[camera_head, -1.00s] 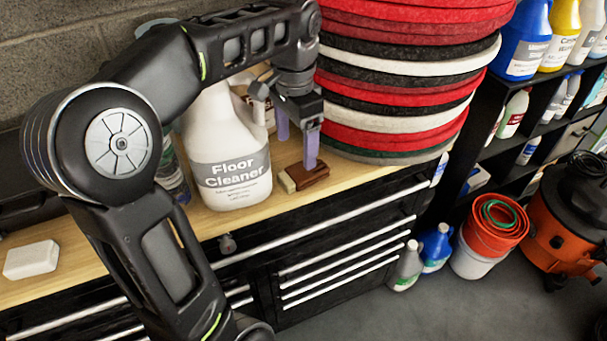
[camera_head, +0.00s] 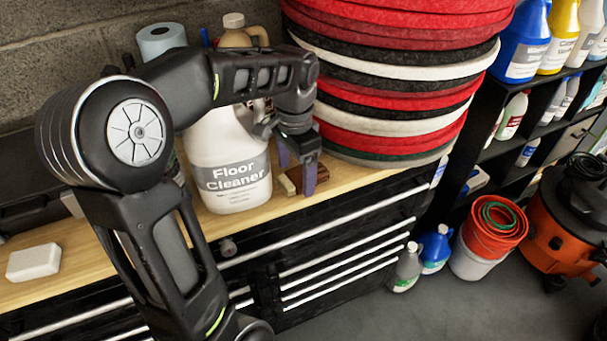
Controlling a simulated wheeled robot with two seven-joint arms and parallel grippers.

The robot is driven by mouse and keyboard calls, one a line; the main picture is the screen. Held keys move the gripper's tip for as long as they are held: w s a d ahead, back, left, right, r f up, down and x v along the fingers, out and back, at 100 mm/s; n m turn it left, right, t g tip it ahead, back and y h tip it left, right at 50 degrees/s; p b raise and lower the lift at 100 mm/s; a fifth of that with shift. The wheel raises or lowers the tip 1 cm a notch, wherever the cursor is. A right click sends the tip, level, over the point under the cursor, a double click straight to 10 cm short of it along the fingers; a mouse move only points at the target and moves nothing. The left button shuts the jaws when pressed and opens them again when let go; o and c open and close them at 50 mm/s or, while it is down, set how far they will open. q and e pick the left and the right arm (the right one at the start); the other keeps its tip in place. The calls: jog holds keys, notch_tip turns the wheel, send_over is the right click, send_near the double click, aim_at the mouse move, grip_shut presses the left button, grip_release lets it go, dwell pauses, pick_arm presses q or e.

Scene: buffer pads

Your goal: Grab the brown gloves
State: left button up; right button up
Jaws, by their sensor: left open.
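The brown gloves (camera_head: 321,173) look like a small dark brown piece with a cream end. They lie on the wooden bench top, between the floor cleaner jug and the stack of pads. My left gripper (camera_head: 297,180) is over them, pointing down, with its two purple fingers apart. The nearer finger hides part of the gloves, and the other finger shows behind them to the left. I cannot tell whether the fingers touch the gloves. My right gripper is not in view.
The white floor cleaner jug (camera_head: 232,178) stands close left of the gripper. A tall stack of red, black and white pads (camera_head: 400,125) rises close on the right. A white block (camera_head: 33,262) lies at the left on the bench (camera_head: 90,262). Drawers are below the front edge.

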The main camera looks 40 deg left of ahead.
aim_at(297, 178)
pick_arm(q)
jog(key=shift+f, duration=0.25)
dwell(0.4)
jog(key=c, duration=1.5)
jog(key=shift+r, duration=0.1)
jog(key=shift+d+r+b, duration=0.2)
jog(key=shift+r+b, duration=0.15)
jog(key=shift+b, duration=0.05)
notch_tip(297, 178, up, 6)
jog(key=shift+f, duration=0.1)
jog(key=s+d, duration=0.4)
jog(key=d, duration=0.4)
jog(key=s+d+b, duration=0.1)
jog(key=s+d, duration=0.4)
jog(key=d, duration=0.4)
jog(key=shift+d+r, duration=0.2)
